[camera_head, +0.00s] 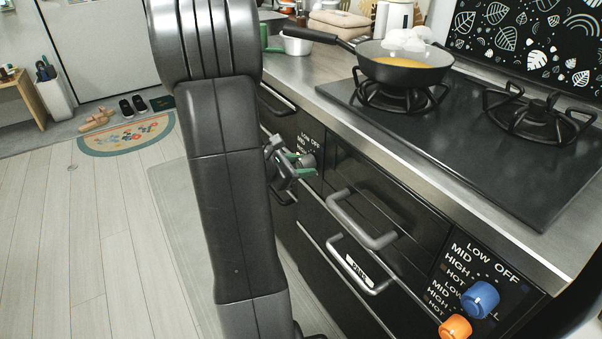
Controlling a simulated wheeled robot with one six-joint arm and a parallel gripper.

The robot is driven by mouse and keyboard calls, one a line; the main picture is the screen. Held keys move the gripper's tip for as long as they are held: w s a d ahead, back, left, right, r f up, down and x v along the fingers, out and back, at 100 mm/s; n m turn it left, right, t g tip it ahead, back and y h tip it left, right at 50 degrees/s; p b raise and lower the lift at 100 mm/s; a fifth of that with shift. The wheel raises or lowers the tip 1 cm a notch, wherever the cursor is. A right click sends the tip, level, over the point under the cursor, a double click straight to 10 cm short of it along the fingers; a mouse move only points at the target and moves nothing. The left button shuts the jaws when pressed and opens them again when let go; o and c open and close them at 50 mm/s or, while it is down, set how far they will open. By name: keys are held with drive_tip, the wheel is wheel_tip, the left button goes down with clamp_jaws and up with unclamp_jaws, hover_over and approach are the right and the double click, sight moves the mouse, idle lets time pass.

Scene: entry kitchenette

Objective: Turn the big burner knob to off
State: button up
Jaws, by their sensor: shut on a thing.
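My gripper (290,165) is at the left control panel (312,140) on the dark cabinet front, below the counter edge. The panel shows LOW, OFF, MID and HIGH lettering, partly covered. I cannot tell from a label whether this is the big burner's knob. A blue knob (480,298) and an orange knob (455,327) sit on another marked panel at the lower right, away from my gripper.
A pan (403,76) with yellow contents and steam or smoke above it stands on the left burner. The right burner (537,120) is empty. Grey handles (362,222) stick out from the cabinet front. The wooden floor (90,240) at left is clear.

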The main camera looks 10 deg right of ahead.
idle(0.3)
drive_tip(key=o, duration=1)
drive_tip(key=p+v, duration=0.4)
drive_tip(key=v, duration=0.9)
drive_tip(key=shift+s+a, duration=0.2)
drive_tip(key=shift+a, duration=0.15)
drive_tip(key=shift+r, duration=0.1)
drive_tip(key=shift+b+x, duration=2.05)
drive_tip(key=shift+x, duration=4.9)
drive_tip(key=shift+r, duration=0.1)
